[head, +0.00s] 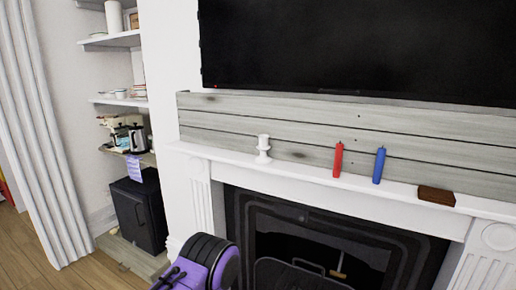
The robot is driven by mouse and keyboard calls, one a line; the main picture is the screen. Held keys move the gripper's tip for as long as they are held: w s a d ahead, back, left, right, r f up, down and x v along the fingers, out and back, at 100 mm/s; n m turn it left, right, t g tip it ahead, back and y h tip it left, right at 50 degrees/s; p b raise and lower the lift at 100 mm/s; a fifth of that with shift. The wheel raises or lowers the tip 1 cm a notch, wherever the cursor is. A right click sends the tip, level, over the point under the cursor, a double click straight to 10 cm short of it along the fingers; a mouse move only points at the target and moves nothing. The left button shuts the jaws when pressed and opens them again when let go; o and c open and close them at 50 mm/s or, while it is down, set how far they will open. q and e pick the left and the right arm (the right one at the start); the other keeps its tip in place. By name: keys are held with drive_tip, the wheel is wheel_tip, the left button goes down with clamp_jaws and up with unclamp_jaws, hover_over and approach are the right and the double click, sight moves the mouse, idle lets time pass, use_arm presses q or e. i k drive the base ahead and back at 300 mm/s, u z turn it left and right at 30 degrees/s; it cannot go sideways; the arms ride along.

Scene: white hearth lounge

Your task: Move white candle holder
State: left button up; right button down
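The white candle holder (263,149) stands upright on the white mantel shelf (310,172), left of the middle of the head view. It is a short turned stand with a wider top and foot, and nothing touches it. A purple and black part, which looks like a link of my own arm, shows at the bottom edge, below and apart from the mantel. I see no fingertips of either gripper.
A red candle (338,160), a blue candle (379,165) and a brown block (436,195) are on the mantel to the right. Grey planks and a black television (360,45) are behind and above. The fireplace (320,235) is below. Shelves (120,100) stand left.

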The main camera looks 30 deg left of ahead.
sight(263, 159)
drive_tip(key=u, duration=1.1)
drive_tip(key=i, duration=0.15)
drive_tip(key=u, duration=0.05)
